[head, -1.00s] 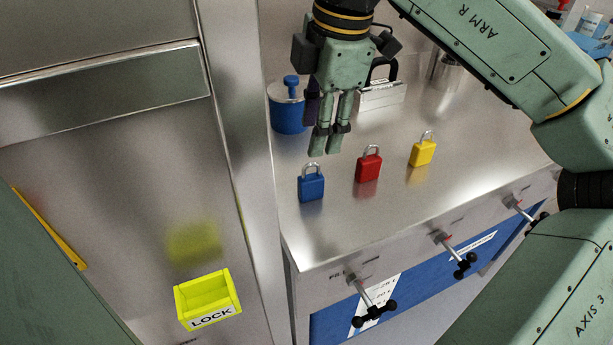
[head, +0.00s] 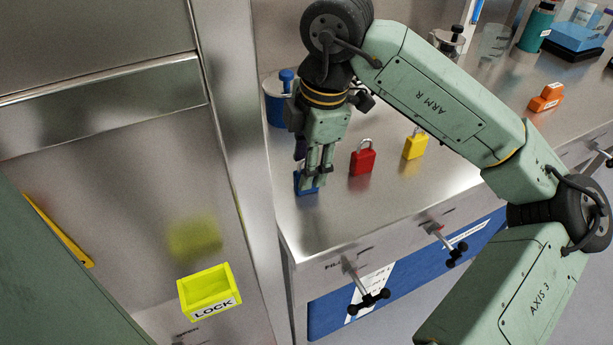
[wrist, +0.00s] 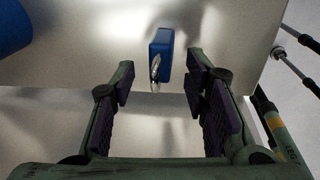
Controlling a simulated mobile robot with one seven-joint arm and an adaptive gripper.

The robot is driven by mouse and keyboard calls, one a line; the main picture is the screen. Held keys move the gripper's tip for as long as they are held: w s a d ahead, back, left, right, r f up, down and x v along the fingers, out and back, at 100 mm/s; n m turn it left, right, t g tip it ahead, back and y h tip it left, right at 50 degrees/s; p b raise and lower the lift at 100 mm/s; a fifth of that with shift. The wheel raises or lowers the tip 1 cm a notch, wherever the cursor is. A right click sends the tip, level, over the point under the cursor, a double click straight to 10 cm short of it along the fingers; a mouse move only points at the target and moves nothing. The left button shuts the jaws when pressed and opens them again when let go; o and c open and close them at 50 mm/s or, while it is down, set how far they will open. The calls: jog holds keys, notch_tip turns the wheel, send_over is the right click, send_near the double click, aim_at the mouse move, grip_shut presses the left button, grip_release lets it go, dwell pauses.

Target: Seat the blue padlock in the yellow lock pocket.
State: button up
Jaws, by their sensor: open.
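The blue padlock (head: 305,184) stands on the steel bench, partly hidden behind my gripper in the head view. In the wrist view the blue padlock (wrist: 162,52) shows its shackle toward the camera, ahead of the gap between the fingers. My gripper (head: 313,184) is above and around the padlock's place in the head view; it also shows in the wrist view (wrist: 160,90). Its fingers are apart and hold nothing. The yellow lock pocket (head: 209,292), marked LOCK, is fixed low on the steel panel at left. It looks empty.
A red padlock (head: 362,158) and a yellow padlock (head: 415,145) stand right of the blue one. A blue pot (head: 276,108) stands behind my gripper. Valve handles (head: 371,300) stick out from the bench front. A steel post (head: 236,130) stands between bench and pocket.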

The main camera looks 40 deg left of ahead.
jog(key=shift+c, duration=0.4)
grip_shut()
dwell(0.5)
